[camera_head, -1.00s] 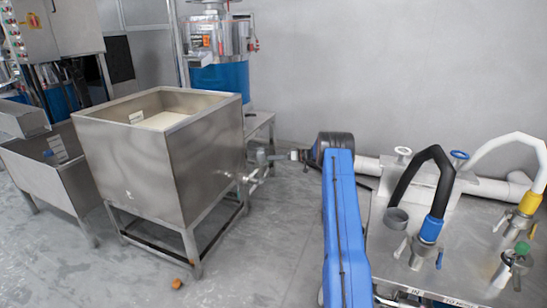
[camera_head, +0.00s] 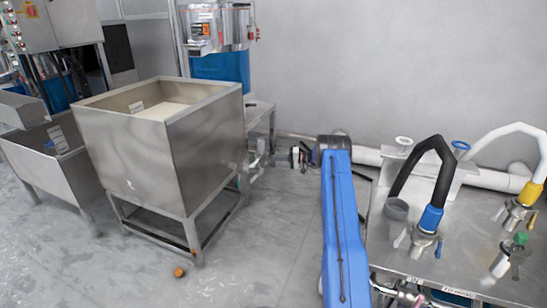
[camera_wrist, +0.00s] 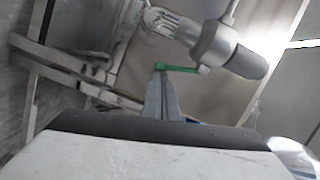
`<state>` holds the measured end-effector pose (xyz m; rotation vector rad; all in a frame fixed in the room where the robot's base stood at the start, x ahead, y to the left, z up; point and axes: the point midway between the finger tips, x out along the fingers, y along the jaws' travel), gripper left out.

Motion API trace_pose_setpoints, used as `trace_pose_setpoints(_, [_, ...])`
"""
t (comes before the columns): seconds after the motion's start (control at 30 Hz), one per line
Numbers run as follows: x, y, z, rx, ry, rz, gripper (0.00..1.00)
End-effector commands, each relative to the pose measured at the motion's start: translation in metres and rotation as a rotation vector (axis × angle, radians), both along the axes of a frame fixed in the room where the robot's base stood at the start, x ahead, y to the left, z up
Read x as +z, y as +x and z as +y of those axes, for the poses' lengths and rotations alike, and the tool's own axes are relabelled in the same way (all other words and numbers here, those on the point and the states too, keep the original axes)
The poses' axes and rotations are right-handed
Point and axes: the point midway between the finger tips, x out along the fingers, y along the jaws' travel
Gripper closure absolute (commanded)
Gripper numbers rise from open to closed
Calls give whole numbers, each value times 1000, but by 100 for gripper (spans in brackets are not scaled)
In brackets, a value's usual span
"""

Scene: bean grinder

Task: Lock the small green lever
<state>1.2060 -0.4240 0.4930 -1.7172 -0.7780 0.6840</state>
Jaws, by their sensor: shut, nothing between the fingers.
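The small green lever (camera_wrist: 180,68) shows in the wrist view as a thin green bar beside a grey, rounded metal fitting (camera_wrist: 228,50). My gripper (camera_wrist: 160,76) is shut and empty, its fingertips at the lever's left end. I cannot tell whether they touch it. In the head view I cannot make out the lever. My gripper end (camera_head: 294,157) shows there small and dark, to the right of the pipework below the steel tank. My blue arm hides part of the floor and wall behind it.
A large open steel tank (camera_head: 140,155) stands on legs at the left, with a blue-bodied machine (camera_head: 221,66) behind it. A steel table (camera_head: 455,268) with hoses and valves stands at the right. A small orange object (camera_head: 178,272) lies on clear floor.

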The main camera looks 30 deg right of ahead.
Motion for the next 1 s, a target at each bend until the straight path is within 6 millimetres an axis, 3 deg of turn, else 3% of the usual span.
trace_pose_setpoints(0.83, [-5, -3, 4, 0, -5, -4, 100])
trace_pose_setpoints(1.0, [-4, -8, -3, -1, -6, -4, 100])
